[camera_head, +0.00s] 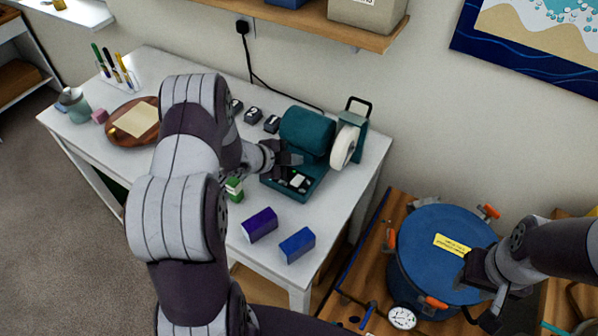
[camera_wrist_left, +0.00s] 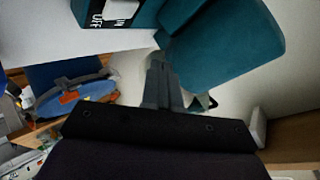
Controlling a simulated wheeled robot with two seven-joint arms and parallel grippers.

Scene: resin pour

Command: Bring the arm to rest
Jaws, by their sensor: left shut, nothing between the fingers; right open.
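My left arm reaches across the white table in the head view. My left gripper (camera_head: 294,159) is shut and empty, close to the teal machine (camera_head: 307,130) with a white wheel (camera_head: 346,146) on its right. I cannot tell whether it touches the machine. In the left wrist view my left gripper (camera_wrist_left: 162,80) points toward the teal housing (camera_wrist_left: 222,50); a label reading OFF shows at the top left. My right gripper (camera_head: 482,300) is open at the right, by the blue pot's near right side.
The blue lidded pot (camera_head: 432,222) with orange clamps stands on a wooden bench. A purple box (camera_head: 260,225) and a blue box (camera_head: 297,245) lie on the table's near side. A round wooden tray (camera_head: 117,133) sits at left. A wooden shelf (camera_head: 300,22) hangs above.

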